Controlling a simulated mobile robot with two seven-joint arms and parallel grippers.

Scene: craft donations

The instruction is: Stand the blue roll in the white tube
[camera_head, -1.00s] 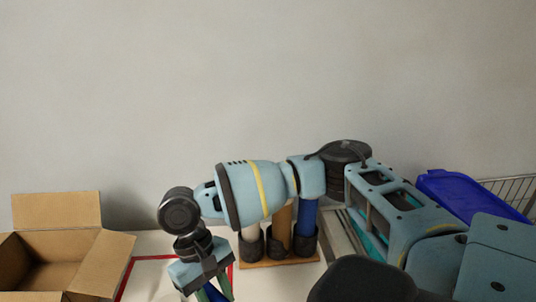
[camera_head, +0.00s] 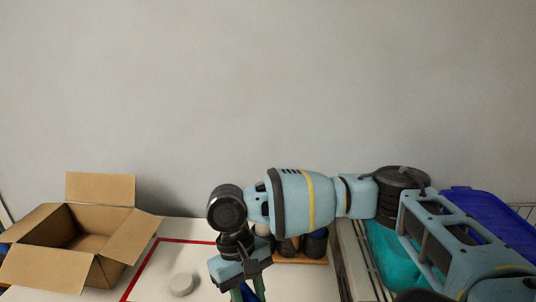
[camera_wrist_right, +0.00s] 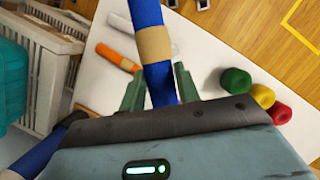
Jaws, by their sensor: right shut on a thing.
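My right gripper (camera_head: 248,293) is low over the worktable. In the right wrist view its two fingers (camera_wrist_right: 158,72) are shut on a blue roll (camera_wrist_right: 146,14) with a tan band around it. The roll's ends are out of sight or hidden. A pale round-topped piece (camera_head: 181,284) stands on the table left of the gripper; I cannot tell whether it is hollow. A white cylinder (camera_wrist_right: 120,21) also shows in the wrist view beyond the fingers. I cannot tell which is the white tube. My left gripper is not in view.
An open cardboard box (camera_head: 55,265) stands at the left. A red line (camera_head: 140,270) marks the table. Dark cups (camera_head: 315,244) on a wooden base stand partly behind my right arm. An orange roll (camera_wrist_right: 115,55) and green (camera_wrist_right: 235,81), yellow (camera_wrist_right: 262,95) and red (camera_wrist_right: 279,113) pieces lie near the fingers.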

